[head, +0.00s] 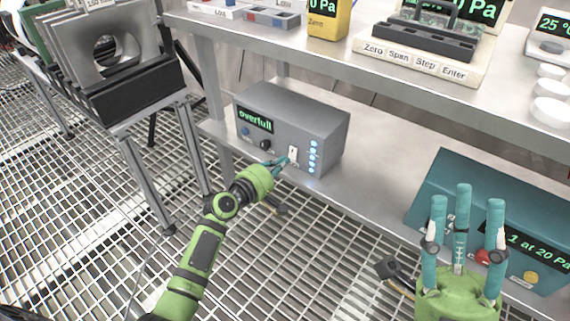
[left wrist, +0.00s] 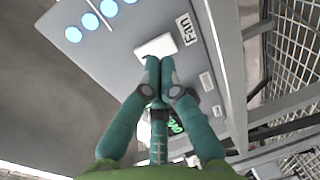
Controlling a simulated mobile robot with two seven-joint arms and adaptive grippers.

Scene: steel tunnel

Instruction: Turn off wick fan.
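A grey control box (head: 300,125) stands on the lower shelf. Its green display (head: 255,120) reads "overfull". A white switch (head: 293,152) sits on its front, left of a column of lit blue lights (head: 313,157). In the left wrist view the white switch (left wrist: 155,46) is beside a label reading "Fan" (left wrist: 184,22). My left gripper (head: 284,161) is at the switch, its fingertips (left wrist: 160,66) together with nothing between them. I cannot tell whether they touch the switch. My right gripper (head: 466,195) is at lower right, its fingers apart and empty.
A teal box (head: 440,180) with a display and buttons stands behind my right gripper. The upper shelf (head: 350,62) overhangs and carries instruments. A metal stand (head: 130,90) is at left. The lower shelf between the two boxes is clear.

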